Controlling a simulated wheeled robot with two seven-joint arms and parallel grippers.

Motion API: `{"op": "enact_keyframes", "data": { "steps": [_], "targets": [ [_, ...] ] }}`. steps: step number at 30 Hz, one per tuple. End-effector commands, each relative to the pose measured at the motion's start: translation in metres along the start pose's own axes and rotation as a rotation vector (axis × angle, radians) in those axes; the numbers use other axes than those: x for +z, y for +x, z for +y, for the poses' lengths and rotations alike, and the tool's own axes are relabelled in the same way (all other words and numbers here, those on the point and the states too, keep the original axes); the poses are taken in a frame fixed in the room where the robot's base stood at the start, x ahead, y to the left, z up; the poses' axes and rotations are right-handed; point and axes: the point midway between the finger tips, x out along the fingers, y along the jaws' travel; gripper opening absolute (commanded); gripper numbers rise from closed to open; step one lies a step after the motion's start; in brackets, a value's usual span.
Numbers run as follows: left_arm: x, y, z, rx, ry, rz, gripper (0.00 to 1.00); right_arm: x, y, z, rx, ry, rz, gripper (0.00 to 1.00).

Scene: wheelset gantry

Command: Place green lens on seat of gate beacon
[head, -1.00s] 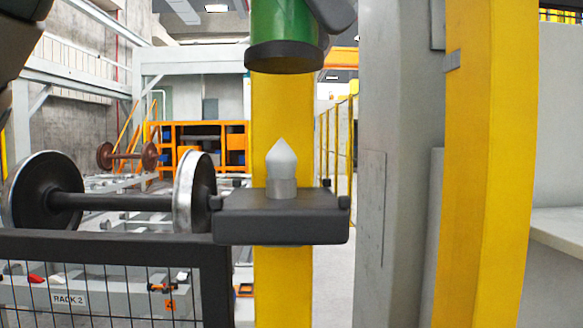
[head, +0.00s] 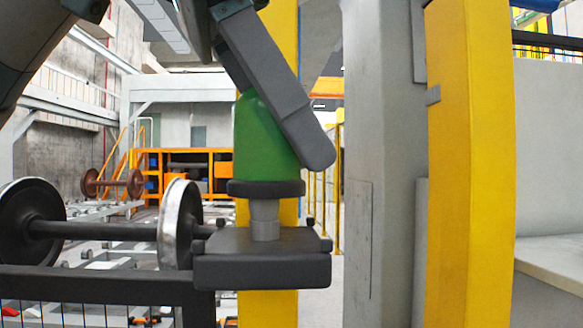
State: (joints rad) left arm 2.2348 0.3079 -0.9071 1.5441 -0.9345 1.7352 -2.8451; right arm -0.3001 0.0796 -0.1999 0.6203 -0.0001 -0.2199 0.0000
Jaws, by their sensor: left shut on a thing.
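The green lens (head: 262,145) is a green cup with a dark rim at its lower end. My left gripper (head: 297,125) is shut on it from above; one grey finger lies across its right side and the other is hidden. The gate beacon (head: 262,270) is a dark box in front of a yellow post, with a pale lamp (head: 265,220) standing on it. The lens is above the beacon, in line with the lamp. Only the lamp's lower part shows; its pointed top is hidden by the lens. A gap remains between rim and box top. My right gripper is not in view.
A black fence rail (head: 90,283) runs left of the beacon. Behind it stands a wheelset (head: 100,230). A grey column (head: 375,170) and a yellow post (head: 470,170) rise at the right. Small dark studs stand at the box's edges.

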Motion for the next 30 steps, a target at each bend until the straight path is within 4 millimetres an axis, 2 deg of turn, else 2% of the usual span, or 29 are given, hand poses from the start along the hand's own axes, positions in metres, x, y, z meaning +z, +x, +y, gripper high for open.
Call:
{"op": "enact_keyframes", "data": {
  "steps": [9,21,22,24,30],
  "targets": [
    [0.017,0.025,0.000,0.000,0.000,0.000,0.12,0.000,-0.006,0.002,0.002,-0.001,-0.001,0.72],
    [0.018,0.028,0.000,0.001,-0.001,0.000,0.12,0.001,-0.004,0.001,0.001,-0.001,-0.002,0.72],
    [0.018,0.028,0.000,0.001,-0.001,0.000,0.38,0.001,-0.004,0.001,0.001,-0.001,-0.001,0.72],
    [0.018,0.028,0.000,0.001,-0.001,0.000,0.54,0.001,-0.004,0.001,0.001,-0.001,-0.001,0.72],
    [0.018,0.028,0.000,0.001,-0.001,0.000,0.54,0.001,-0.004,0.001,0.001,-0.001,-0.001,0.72]
  ]
}}
